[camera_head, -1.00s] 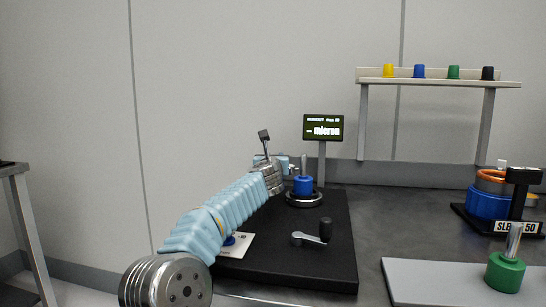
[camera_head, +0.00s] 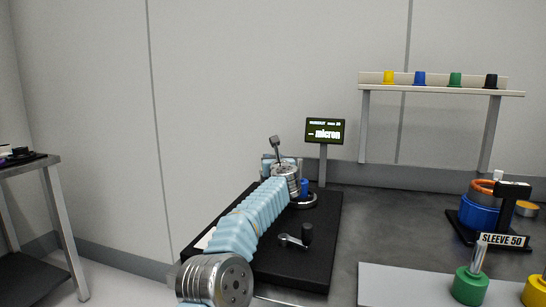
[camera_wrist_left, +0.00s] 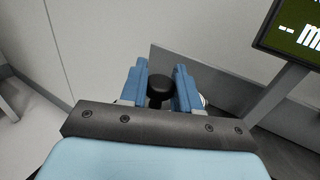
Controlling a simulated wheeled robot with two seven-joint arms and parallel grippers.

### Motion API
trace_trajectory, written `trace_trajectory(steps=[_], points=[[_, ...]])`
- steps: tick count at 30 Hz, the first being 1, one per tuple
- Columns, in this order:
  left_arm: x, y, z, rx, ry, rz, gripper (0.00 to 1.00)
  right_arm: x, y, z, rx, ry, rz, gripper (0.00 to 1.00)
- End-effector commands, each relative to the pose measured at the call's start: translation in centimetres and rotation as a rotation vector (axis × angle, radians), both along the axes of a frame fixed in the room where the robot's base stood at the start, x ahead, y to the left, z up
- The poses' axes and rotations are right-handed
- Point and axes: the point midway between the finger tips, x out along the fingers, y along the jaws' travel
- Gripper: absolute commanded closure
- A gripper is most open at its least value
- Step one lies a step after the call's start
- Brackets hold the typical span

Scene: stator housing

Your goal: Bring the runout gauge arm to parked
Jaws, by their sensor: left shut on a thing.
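My left gripper (camera_head: 285,160) is at the far end of the black base plate (camera_head: 290,270), left of the display post. In the left wrist view its two blue fingers (camera_wrist_left: 160,88) are closed on a round black knob (camera_wrist_left: 160,84). I take this knob to be the runout gauge arm's handle. The rest of the gauge arm is hidden behind my gripper and wrist. A blue part (camera_head: 304,188) stands on a round metal seat, partly covered by my wrist. The display (camera_head: 325,131) reads "-- micron". My right gripper is not in view.
A crank with a black knob (camera_head: 307,233) sits on the base plate, right of my forearm. A light grey board (camera_head: 400,285) with a green-based pin (camera_head: 471,286) lies front right. A sleeve stand (camera_head: 480,216) is at the right. A shelf (camera_head: 440,92) holds colored caps.

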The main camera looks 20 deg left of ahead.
Motion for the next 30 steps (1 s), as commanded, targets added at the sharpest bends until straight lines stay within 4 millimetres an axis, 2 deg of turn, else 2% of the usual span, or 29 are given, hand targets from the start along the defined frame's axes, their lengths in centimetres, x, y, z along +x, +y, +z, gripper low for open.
trace_trajectory(steps=[1,10,11,14,15,24,26,30], points=[[-0.1,0.0,0.8,0.004,-0.012,-0.001,1.00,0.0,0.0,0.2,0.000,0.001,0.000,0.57],[-0.1,0.0,0.8,0.006,-0.012,0.000,1.00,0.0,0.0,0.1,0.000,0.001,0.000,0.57],[-0.1,0.0,0.8,0.006,-0.012,0.000,0.66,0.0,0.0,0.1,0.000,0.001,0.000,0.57],[-0.1,0.0,0.7,0.005,-0.011,0.000,0.50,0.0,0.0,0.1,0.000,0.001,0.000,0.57],[-0.1,0.1,0.6,0.004,-0.009,0.001,0.48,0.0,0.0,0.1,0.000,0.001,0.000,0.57],[0.0,0.1,0.6,0.002,-0.005,0.002,0.48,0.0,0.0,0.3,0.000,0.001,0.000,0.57],[0.0,0.1,1.2,0.002,-0.006,0.002,0.48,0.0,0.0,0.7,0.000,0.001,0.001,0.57],[0.0,0.1,4.0,0.000,-0.009,0.002,0.48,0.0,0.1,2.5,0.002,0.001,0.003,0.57]])
